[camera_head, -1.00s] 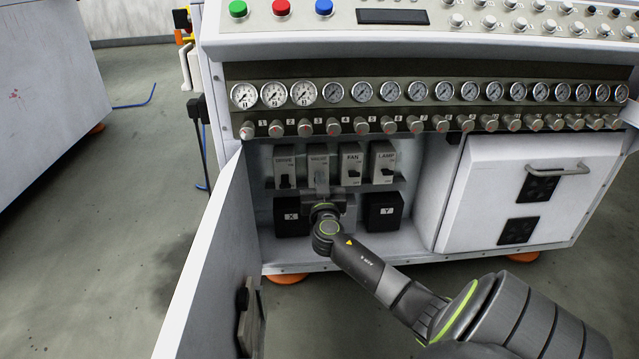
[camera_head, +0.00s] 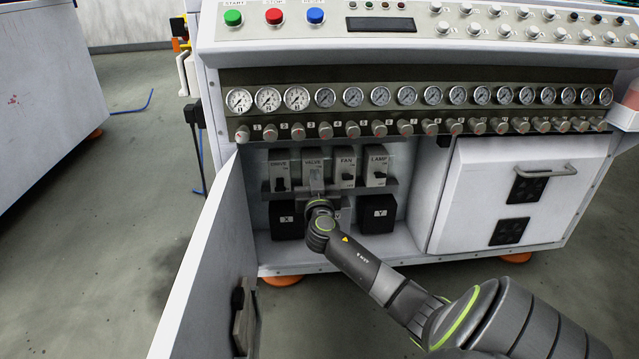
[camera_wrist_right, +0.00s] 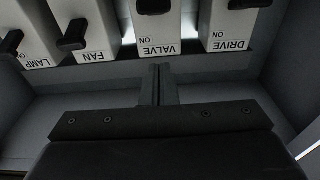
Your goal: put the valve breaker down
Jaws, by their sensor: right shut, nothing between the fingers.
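The valve breaker (camera_head: 313,164) is a light box labelled VALVE, second from the left in the breaker row inside the cabinet. My right gripper (camera_head: 316,184) is in front of its lower part, shut and empty, and covers its lever in the head view. In the right wrist view, upside down, the shut fingers (camera_wrist_right: 157,84) lie just short of the valve breaker (camera_wrist_right: 157,30), apart from its black lever. That lever sits away from the ON mark, level with the drive breaker's lever, so it looks down. My left gripper is not in view.
The drive breaker (camera_head: 279,170) is on the left; the fan breaker (camera_head: 345,164) and lamp breaker (camera_head: 377,162) are on the right, levers higher. Black boxes X (camera_head: 286,230) and Y (camera_head: 378,222) are below. The open cabinet door (camera_head: 205,265) borders the left side.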

